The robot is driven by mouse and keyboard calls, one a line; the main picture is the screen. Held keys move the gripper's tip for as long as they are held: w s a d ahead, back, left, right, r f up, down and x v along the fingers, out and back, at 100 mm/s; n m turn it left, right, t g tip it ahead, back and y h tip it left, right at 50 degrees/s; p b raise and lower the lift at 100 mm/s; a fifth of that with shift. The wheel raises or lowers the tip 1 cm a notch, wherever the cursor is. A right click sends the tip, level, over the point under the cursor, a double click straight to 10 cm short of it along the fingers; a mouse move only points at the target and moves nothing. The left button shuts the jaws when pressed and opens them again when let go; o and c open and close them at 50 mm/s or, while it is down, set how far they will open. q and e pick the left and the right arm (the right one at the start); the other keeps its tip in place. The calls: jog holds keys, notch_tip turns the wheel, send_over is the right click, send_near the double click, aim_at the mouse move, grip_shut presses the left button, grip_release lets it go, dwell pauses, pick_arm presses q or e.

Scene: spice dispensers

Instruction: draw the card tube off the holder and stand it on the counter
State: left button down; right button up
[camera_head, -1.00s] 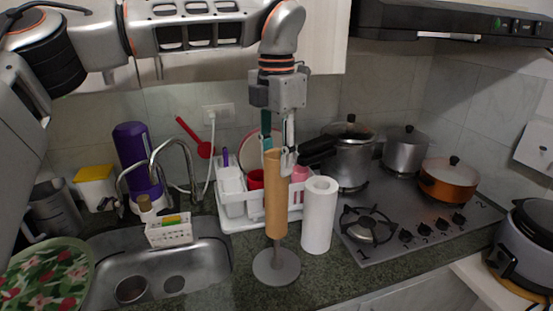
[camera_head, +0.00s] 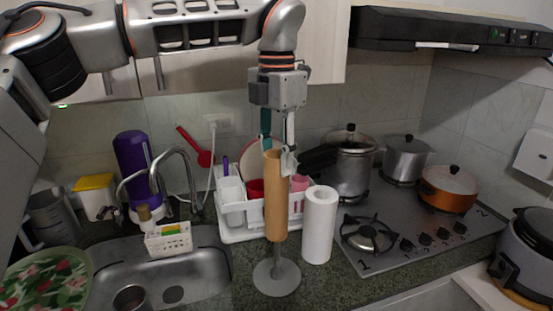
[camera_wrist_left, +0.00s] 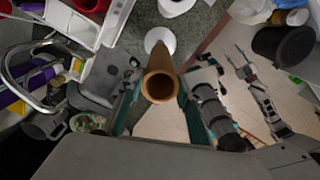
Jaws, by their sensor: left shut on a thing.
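The brown card tube (camera_head: 276,200) is upright, gripped near its top by my left gripper (camera_head: 283,160). In the left wrist view I look down on the open end of the tube (camera_wrist_left: 160,86), with a finger on each side. The holder (camera_head: 277,279) has a round grey base on the counter. Part of its post shows between the tube's lower end and the base. Whether the post still reaches up inside the tube is hidden. The counter (camera_head: 345,283) is dark speckled stone. What seems to be my right gripper (camera_wrist_left: 243,62) shows small in the left wrist view; its jaws are unclear.
A white paper roll (camera_head: 319,225) stands close right of the tube. A white dish rack (camera_head: 237,236) is behind, the sink (camera_head: 200,280) to the left and the hob (camera_head: 400,240) to the right. Some counter is clear right of the holder.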

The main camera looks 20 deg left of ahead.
pick_arm(q)
notch_tip(320, 180, up, 12)
jog(key=shift+r, duration=0.25)
dwell(5.1)
jog(key=shift+r, duration=2)
jog(key=shift+s+f, duration=0.1)
